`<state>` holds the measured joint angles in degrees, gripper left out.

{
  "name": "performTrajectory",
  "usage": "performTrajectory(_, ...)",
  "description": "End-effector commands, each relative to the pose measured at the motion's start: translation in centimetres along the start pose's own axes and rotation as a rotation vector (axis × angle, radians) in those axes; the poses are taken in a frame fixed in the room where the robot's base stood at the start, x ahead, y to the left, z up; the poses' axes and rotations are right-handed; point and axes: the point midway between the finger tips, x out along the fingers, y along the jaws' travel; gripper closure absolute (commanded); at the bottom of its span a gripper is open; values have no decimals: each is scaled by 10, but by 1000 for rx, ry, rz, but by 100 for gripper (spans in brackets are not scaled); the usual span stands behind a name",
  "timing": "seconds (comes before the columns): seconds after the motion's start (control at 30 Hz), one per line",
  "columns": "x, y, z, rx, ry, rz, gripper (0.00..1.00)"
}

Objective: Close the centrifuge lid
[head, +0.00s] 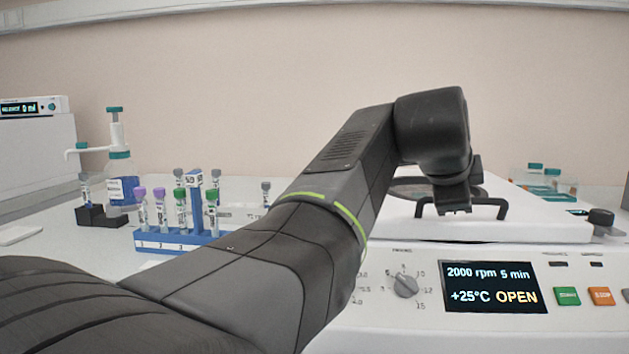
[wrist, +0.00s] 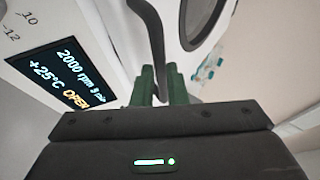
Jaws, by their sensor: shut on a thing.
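The white centrifuge (head: 400,320) stands at the right of the head view, and its display (head: 493,286) reads "2000 rpm 5 min, +25°C OPEN". Its white lid (head: 540,228), with a round dark window, lies low over the body; I cannot tell whether a gap remains. The black lid handle (head: 490,203) runs along the lid's front. My gripper (head: 454,205) is over the handle. In the wrist view, the green fingers of my gripper (wrist: 160,82) are shut on the black handle (wrist: 152,40). My arm hides part of the lid and the centrifuge's left side.
A blue rack (head: 170,242) with several capped tubes stands left of the centrifuge. A dispenser bottle (head: 122,185) and a black block (head: 100,216) are farther left. Tubs with teal lids (head: 545,180) stand behind on the right. A knob (head: 405,285) and buttons (head: 568,297) flank the display.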

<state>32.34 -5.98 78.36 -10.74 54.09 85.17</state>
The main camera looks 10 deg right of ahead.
Motion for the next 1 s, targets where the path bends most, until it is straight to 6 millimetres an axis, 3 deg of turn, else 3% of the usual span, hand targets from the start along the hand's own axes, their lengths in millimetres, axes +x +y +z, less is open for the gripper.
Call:
performTrajectory(0.03,7,12,1,0,-1,21,100)
performTrajectory(0.13,13,19,2,0,-4,30,100)
performTrajectory(0.6,20,24,4,0,-9,35,100)
performTrajectory(0.63,20,24,4,0,-9,35,77)
performTrajectory(0.7,20,24,4,0,-10,35,66)
performTrajectory(1.0,19,23,4,0,-8,33,66)
